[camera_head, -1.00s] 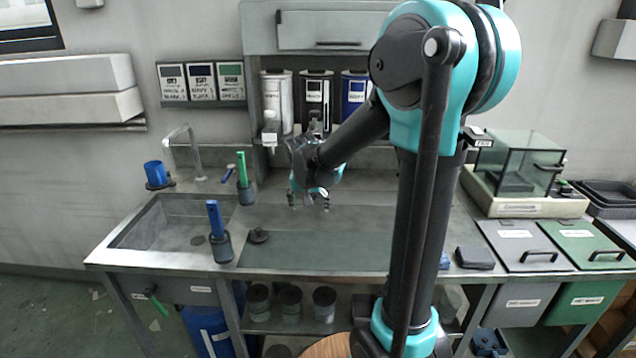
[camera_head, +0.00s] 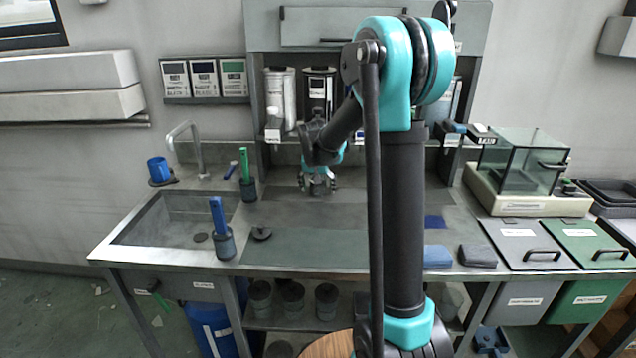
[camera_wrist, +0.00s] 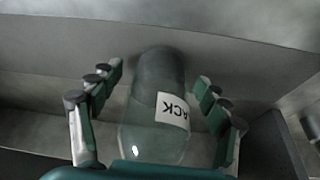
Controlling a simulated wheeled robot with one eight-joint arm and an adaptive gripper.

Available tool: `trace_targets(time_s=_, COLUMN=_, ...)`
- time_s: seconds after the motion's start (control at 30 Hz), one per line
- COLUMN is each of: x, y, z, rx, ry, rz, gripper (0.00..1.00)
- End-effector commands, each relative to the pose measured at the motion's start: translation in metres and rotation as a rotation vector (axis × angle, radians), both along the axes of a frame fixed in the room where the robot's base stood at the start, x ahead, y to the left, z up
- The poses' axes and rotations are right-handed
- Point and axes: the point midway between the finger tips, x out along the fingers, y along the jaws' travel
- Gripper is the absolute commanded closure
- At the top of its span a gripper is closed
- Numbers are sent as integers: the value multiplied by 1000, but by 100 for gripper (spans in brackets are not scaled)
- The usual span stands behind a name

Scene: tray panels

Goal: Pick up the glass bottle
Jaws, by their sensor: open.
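The glass bottle (camera_wrist: 150,115) is clear, with a dark upper end and a white label reading "ACK". In the wrist view it lies between the two sets of fingers of my gripper (camera_wrist: 159,75), with space visible on both sides. My gripper is open. In the head view my gripper (camera_head: 317,187) points down above the back of the counter, behind the dark mat. I cannot make out the bottle there; my gripper and arm cover that spot.
A sink (camera_head: 170,222) is at the left. A blue-handled brush (camera_head: 218,215) and a green-handled brush (camera_head: 245,165) stand in holders. A glass-walled balance (camera_head: 520,165) is at the right. A shelf with dispensers (camera_head: 318,95) hangs behind my gripper.

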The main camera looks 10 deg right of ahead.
Motion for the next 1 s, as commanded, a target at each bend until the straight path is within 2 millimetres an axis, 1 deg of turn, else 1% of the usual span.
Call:
trace_targets(time_s=0.2, x=0, y=0, z=-1, rx=0, ry=0, rz=0, gripper=24)
trace_targets(time_s=0.27, x=0, y=0, z=-1, rx=0, ry=0, rz=0, gripper=30)
trace_targets(time_s=0.7, x=-1, y=0, z=-1, rx=0, ry=0, rz=0, gripper=85)
trace_targets(time_s=0.73, x=-1, y=0, z=-1, rx=0, ry=0, rz=0, gripper=88)
trace_targets(time_s=0.77, x=-1, y=0, z=-1, rx=0, ry=0, rz=0, gripper=90)
trace_targets(time_s=0.8, x=-1, y=0, z=-1, rx=0, ry=0, rz=0, gripper=96)
trace_targets(time_s=1.0, x=-1, y=0, z=0, rx=0, ry=0, rz=0, gripper=96)
